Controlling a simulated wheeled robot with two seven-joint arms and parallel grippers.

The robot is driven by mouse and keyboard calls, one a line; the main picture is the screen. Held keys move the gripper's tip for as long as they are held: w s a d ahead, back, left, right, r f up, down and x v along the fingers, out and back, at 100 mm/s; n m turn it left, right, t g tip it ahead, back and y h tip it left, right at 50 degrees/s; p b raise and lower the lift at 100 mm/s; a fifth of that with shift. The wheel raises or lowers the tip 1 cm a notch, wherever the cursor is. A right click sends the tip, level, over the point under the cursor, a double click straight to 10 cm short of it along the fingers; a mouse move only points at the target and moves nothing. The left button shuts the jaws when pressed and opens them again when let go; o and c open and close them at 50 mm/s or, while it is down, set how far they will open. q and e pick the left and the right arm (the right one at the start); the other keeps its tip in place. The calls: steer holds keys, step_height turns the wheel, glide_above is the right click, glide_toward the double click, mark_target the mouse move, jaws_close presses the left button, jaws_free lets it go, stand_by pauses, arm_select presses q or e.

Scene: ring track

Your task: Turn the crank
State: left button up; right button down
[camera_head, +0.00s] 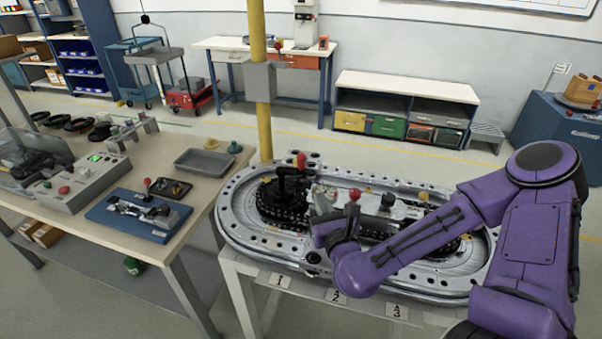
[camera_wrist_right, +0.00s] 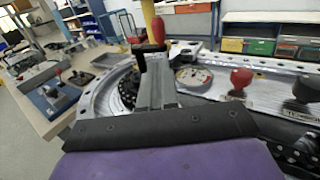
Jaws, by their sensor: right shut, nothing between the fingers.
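The crank (camera_head: 290,183) is black with an upright red knob (camera_head: 301,160). It stands over the black chain at the left end of the oval metal ring track (camera_head: 240,226). My purple right arm reaches in from the right. Its gripper (camera_head: 322,192) is shut and empty, just to the right of the crank. In the right wrist view the grey fingers (camera_wrist_right: 158,72) point at the crank, and its red knob (camera_wrist_right: 158,30) shows just beyond their tips. The fingers hide part of the crank; I cannot tell whether they touch it. My left gripper is not in view.
A second red knob (camera_head: 354,195) and a dark knob (camera_head: 388,200) stand mid-track. A round gauge (camera_wrist_right: 194,77) is beside the fingers. A yellow post (camera_head: 261,100) rises behind the track. A workbench (camera_head: 150,240) with a control box (camera_head: 75,185) stands at left.

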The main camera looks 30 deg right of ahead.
steer(key=b, duration=0.2)
steer(key=shift+s+d+b, duration=0.15)
steer(key=shift+s+b, duration=0.15)
steer(key=shift+s, duration=0.05)
steer(key=b, duration=0.1)
steer(key=p, duration=0.2)
glide_toward(304, 164)
steer(key=x, duration=0.7)
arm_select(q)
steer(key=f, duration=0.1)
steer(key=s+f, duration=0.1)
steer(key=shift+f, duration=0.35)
